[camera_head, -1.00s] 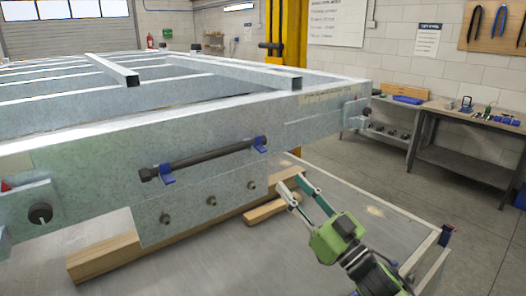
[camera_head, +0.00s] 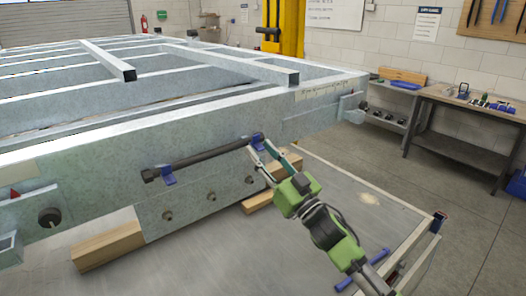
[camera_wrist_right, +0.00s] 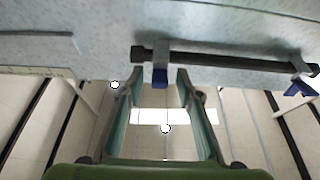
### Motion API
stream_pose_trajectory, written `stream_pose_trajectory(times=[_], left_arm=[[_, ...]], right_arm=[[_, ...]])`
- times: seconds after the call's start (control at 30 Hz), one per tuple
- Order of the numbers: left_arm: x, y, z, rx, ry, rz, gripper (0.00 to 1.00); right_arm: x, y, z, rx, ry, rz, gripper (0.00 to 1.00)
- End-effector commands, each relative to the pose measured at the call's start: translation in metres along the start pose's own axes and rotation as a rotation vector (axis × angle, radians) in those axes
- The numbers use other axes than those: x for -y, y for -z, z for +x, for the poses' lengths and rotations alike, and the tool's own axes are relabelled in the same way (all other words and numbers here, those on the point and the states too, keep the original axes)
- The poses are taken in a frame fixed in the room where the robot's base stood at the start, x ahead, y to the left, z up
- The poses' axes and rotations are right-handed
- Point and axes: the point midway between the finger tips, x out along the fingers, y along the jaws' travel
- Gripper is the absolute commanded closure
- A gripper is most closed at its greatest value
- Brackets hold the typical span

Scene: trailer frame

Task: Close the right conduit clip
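A dark conduit (camera_head: 208,158) runs along the side of the grey trailer frame (camera_head: 100,168). The right conduit clip (camera_head: 257,139), blue, is at its right end, and the left clip (camera_head: 168,176), also blue, is near its left end. My right gripper (camera_head: 259,149) is at the right clip, partly covering it. In the right wrist view, the open fingers (camera_wrist_right: 159,78) are on either side of the right clip's blue tab (camera_wrist_right: 160,77), with gaps visible. The left clip (camera_wrist_right: 298,88) hangs at an angle there. Whether the right clip is latched cannot be told. My left gripper is out of view.
Wooden blocks (camera_head: 108,247) lie under the frame on a grey tabletop (camera_head: 215,262). A blue rod-like item (camera_head: 362,257) lies near my right arm. A workbench (camera_head: 470,105) with tools stands at the right. The tabletop between is mostly clear.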

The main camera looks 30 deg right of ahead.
Motion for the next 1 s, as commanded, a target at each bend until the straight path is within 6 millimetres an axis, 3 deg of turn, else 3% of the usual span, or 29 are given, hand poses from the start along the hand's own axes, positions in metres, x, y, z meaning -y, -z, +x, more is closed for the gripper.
stream_pose_trajectory(times=[0.17,0.27,0.3,0.67,1.0], left_arm=[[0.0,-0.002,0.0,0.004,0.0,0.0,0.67],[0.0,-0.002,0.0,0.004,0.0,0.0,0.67],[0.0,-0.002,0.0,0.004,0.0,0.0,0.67],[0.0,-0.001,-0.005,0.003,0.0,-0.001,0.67],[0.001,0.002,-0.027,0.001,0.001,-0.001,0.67]], right_arm=[[0.0,0.0,0.0,0.0,0.0,0.0,0.7],[0.0,0.0,0.0,0.0,0.0,0.0,0.96],[0.0,0.0,0.0,0.0,0.0,0.0,1.0],[0.0,0.004,0.0,0.027,0.002,-0.002,1.0],[0.001,0.015,0.003,0.214,0.006,-0.01,1.0]])
